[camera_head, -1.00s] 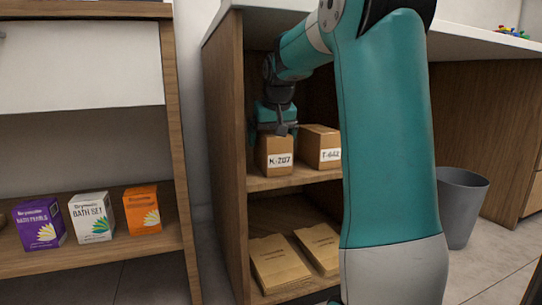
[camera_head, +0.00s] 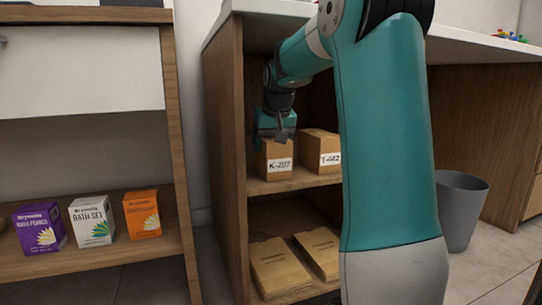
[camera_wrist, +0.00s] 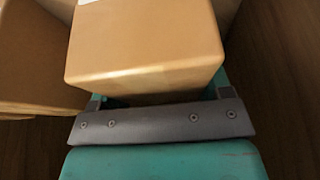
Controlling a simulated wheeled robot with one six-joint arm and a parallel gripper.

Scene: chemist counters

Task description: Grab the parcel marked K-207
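The parcel marked K-207 (camera_head: 277,154) is a brown cardboard box with a white label, upright on the upper shelf of the wooden cabinet. My gripper (camera_head: 276,134) is at its top, pointing down, and covers part of its upper side. In the wrist view, a plain brown box (camera_wrist: 148,45) fills the top middle, and the grey crossbar of my gripper (camera_wrist: 158,100) lies just below it. The box hides most of the fingers, so I cannot tell whether they touch it.
A parcel marked T-442 (camera_head: 320,148) stands close to the right of K-207. Flat brown packets (camera_head: 280,268) lie on the lower shelf. The cabinet's left side wall (camera_head: 226,150) is close by. A grey bin (camera_head: 459,210) stands at right, and bath boxes (camera_head: 92,220) at left.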

